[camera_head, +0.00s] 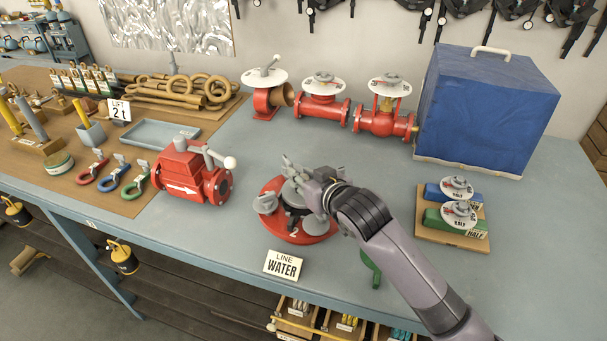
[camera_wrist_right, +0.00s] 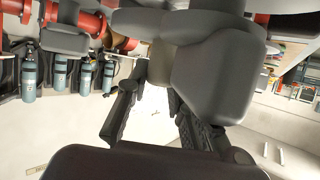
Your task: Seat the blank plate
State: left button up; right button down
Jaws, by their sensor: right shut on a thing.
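My right gripper (camera_head: 301,189) is over a red round piece marked 2 (camera_head: 306,239) on the bench, in the head view. It is shut on a grey part there, which I take to be the blank plate; the gripper covers most of it. I cannot tell whether this grey part touches the red piece or is held just above it. A grey lobed part (camera_head: 265,203) shows at the left of the red piece. In the wrist view a large grey rounded shape (camera_wrist_right: 215,70) fills the middle near the dark fingers, and hides the contact. My left gripper is not in view.
A LINE WATER sign (camera_head: 283,265) stands in front. A red valve body with an arrow (camera_head: 192,175) is at left. Red tagged valves (camera_head: 322,107) and a blue covered box (camera_head: 485,105) stand behind. A board with tagged blocks (camera_head: 425,226) is at right. Bare bench lies between.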

jog(key=shift+r+p, duration=0.15)
jog(key=shift+p, duration=0.35)
dwell(0.9)
jog(key=shift+p, duration=0.3)
jog(key=shift+p, duration=0.4)
dwell(0.5)
jog(key=shift+s+f+b, duration=0.1)
jog(key=shift+f+b, duration=0.5)
jog(key=shift+f, duration=0.55)
dwell(0.3)
jog(key=shift+r+p, duration=0.7)
jog(key=shift+p, duration=0.25)
jog(key=shift+p, duration=0.35)
